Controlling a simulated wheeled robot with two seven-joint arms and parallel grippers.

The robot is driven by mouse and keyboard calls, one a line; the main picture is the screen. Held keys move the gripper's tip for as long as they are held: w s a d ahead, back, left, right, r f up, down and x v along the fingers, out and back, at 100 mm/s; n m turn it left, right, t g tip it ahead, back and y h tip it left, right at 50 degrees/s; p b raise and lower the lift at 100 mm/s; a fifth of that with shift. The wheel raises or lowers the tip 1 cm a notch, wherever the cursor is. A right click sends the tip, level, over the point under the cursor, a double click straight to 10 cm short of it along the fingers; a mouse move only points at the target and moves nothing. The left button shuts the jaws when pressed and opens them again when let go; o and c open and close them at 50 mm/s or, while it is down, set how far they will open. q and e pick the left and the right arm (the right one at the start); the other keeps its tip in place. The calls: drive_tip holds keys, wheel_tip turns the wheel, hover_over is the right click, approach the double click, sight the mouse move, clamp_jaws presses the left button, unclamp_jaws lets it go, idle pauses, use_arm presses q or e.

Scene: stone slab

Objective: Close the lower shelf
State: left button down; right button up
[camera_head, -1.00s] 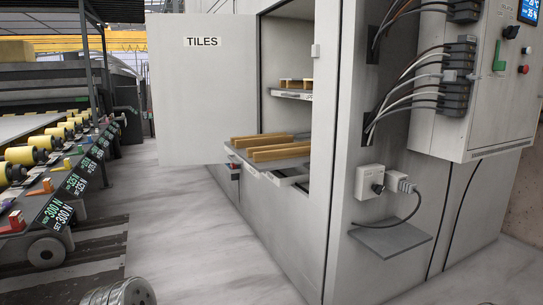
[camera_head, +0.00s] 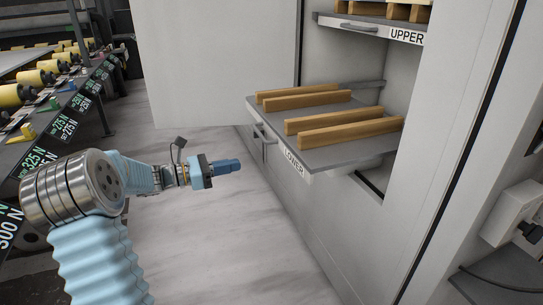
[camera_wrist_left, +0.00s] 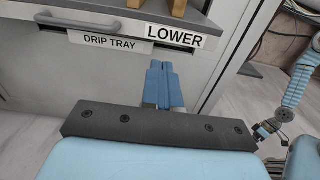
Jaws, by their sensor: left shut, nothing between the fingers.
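The lower shelf (camera_head: 328,155) is a grey sliding shelf labelled LOWER, pulled out of the cabinet. Several wooden bars (camera_head: 335,131) lie on it. A handle (camera_head: 265,132) is on its front edge, and the handle also shows at the top left of the left wrist view (camera_wrist_left: 80,22). My left gripper (camera_head: 238,165) is shut and empty, in front of the shelf and apart from it, pointing toward it. In the left wrist view its blue fingers (camera_wrist_left: 163,84) are together, below the LOWER label (camera_wrist_left: 175,37). My right gripper is not clearly seen in the head view; part of a blue arm with a gripper (camera_wrist_left: 270,131) shows in the wrist view.
The upper shelf (camera_head: 370,24) sits inside the cabinet above. An open white door (camera_head: 215,70) stands behind the lower shelf on the left. A DRIP TRAY label (camera_wrist_left: 110,43) is below the shelf front. A roller machine (camera_head: 45,125) stands on the left. The floor between is clear.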

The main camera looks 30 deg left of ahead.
sight(288, 151)
use_arm(q)
drive_tip(key=x, duration=0.4)
drive_tip(key=p+x, duration=0.1)
drive_tip(key=x, duration=0.4)
drive_tip(key=r+x, duration=0.1)
drive_tip(key=x, duration=0.4)
drive_tip(key=shift+w+a, duration=0.15)
drive_tip(key=shift+w, duration=0.05)
use_arm(e)
drive_tip(key=shift+w+a+r, duration=0.2)
drive_tip(key=shift+a+r, duration=0.1)
drive_tip(key=shift+r, duration=0.4)
